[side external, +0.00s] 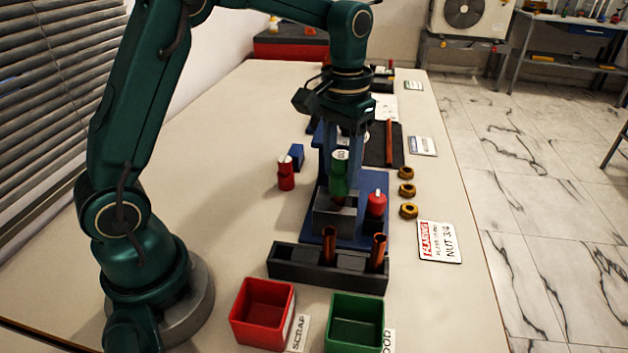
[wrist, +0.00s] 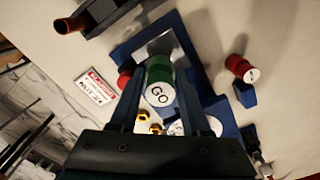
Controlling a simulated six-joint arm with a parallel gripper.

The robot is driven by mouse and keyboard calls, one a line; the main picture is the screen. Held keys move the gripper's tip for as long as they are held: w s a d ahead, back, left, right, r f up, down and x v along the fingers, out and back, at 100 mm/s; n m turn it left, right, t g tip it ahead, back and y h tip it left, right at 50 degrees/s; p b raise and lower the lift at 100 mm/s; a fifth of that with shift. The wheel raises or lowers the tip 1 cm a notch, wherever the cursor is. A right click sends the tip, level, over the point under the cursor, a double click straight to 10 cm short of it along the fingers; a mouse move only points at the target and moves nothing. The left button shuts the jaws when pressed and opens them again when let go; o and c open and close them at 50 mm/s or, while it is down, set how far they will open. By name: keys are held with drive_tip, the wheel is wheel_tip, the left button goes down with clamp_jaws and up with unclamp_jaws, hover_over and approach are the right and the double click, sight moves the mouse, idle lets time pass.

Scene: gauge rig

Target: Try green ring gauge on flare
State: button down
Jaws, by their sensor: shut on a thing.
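The green ring gauge (side external: 338,184), with a white top marked GO, is upright between the fingers of my gripper (side external: 340,162). It also shows in the wrist view (wrist: 159,78), where the gripper's two fingers flank it and are shut on it. The gauge is just above the grey clamp block (side external: 335,219) on the blue base plate (side external: 378,233). A bit of copper tube (side external: 337,203) shows under the gauge in the block. The flare itself is hidden, so I cannot tell whether the gauge touches it or surrounds it.
Several brass nuts (side external: 406,190) lie right. The dark rack (side external: 300,268) holds two copper tubes. Red bin (side external: 263,311) and green bin (side external: 354,323) are in front.

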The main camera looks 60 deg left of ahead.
sight(342, 154)
drive_tip(key=shift+r, duration=0.1)
drive_tip(key=shift+r, duration=2.9)
